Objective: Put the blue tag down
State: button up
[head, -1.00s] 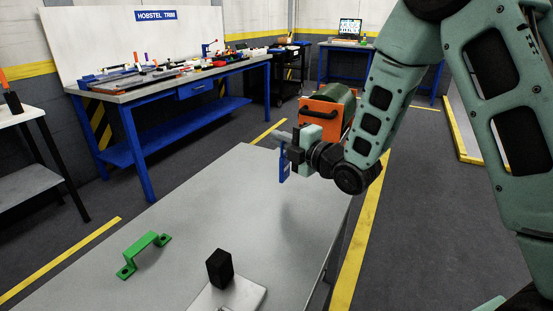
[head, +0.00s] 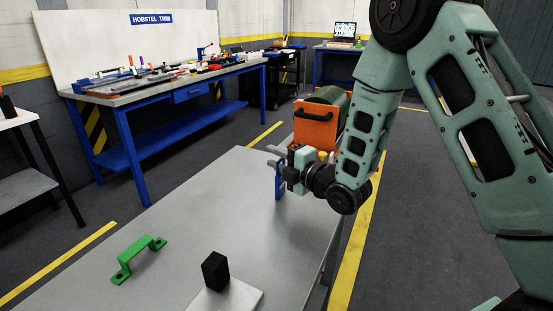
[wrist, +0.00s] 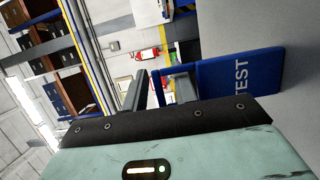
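The blue tag (head: 279,184) stands upright at the far part of the grey table (head: 200,225), its lower edge seemingly on the tabletop. In the wrist view the blue tag (wrist: 238,76) shows white "TEST" lettering and a narrow loop at its end. My gripper (head: 274,157) is at the tag's upper end, with its two grey fingers spread apart. In the wrist view my gripper (wrist: 160,90) has its fingers on either side of the loop, with a gap showing between them.
A green bracket handle (head: 139,258) lies at the table's near left. A black block (head: 215,271) stands on a pale plate (head: 240,296) at the near edge. An orange case (head: 316,125) is beyond the table. The table's middle is clear.

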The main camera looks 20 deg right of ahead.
jog(key=shift+r, duration=0.1)
jog(key=shift+s, duration=0.1)
jog(key=p+v, duration=1)
jog(key=v, duration=0.1)
jog(key=shift+s+d, duration=0.15)
jog(key=shift+s, duration=0.15)
jog(key=s+a+r+m+g+h, duration=0.2)
jog(key=s+a+m+g+h, duration=0.1)
jog(key=a+m+g, duration=0.65)
jog(key=s+a+r+m+g+h, duration=0.1)
jog(key=s+r+m+g+h, duration=0.1)
jog(key=s, duration=0.9)
jog(key=s+a+r+m+g+h, duration=0.1)
jog(key=s+r+m+g, duration=0.3)
jog(key=s, duration=0.8)
jog(key=shift+a+r+h, duration=0.3)
jog(key=shift+r+h, duration=0.6)
jog(key=shift+r, duration=0.05)
